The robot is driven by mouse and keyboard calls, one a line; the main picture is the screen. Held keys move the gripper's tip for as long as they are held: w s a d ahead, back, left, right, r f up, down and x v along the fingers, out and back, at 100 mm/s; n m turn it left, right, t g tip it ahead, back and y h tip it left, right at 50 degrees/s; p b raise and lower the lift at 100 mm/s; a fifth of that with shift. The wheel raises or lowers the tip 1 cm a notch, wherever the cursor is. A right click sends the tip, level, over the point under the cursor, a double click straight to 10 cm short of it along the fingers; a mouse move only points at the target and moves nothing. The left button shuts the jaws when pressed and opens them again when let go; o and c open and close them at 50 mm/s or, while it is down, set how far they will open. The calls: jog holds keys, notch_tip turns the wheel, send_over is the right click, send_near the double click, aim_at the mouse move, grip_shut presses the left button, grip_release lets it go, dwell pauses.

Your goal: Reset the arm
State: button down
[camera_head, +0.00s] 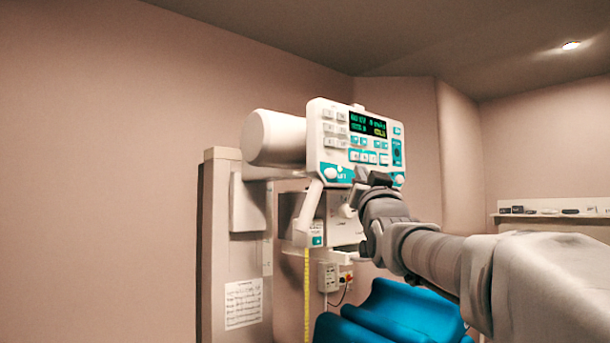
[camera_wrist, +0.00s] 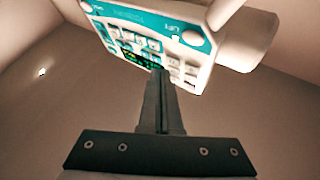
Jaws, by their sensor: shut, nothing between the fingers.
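My arm reaches in from the lower right of the head view. My gripper (camera_head: 368,178) is at the lower edge of a white control panel (camera_head: 352,143) with a lit display, several buttons and teal trim. In the wrist view, the closed fingers of my gripper (camera_wrist: 158,75) point at the panel (camera_wrist: 150,42), which appears upside down. The fingertips overlap the panel near its display. I cannot tell whether they touch it. Nothing is held between the fingers.
A white cylindrical housing (camera_head: 273,138) joins the panel to a tall stand (camera_head: 222,250). A yellow tape (camera_head: 307,295) hangs below. A blue padded seat (camera_head: 400,315) is under my arm. A shelf (camera_head: 555,217) with small items is at the right.

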dwell(0.3)
jog(key=s+a+f+n+g, duration=0.1)
jog(key=s+f+g, duration=0.5)
jog(key=f, duration=0.7)
jog(key=s+f+n+g, duration=0.1)
jog(key=s+f+g, duration=0.3)
jog(key=s+f, duration=0.6)
jog(key=s+f+n+g, duration=0.1)
jog(key=s+f+g, duration=0.7)
jog(key=s+f, duration=0.9)
notch_tip(320, 180, down, 4)
jog(key=shift+s+d+f+y, duration=0.1)
jog(key=shift+s+d+y, duration=0.05)
jog(key=shift+s+y, duration=0.2)
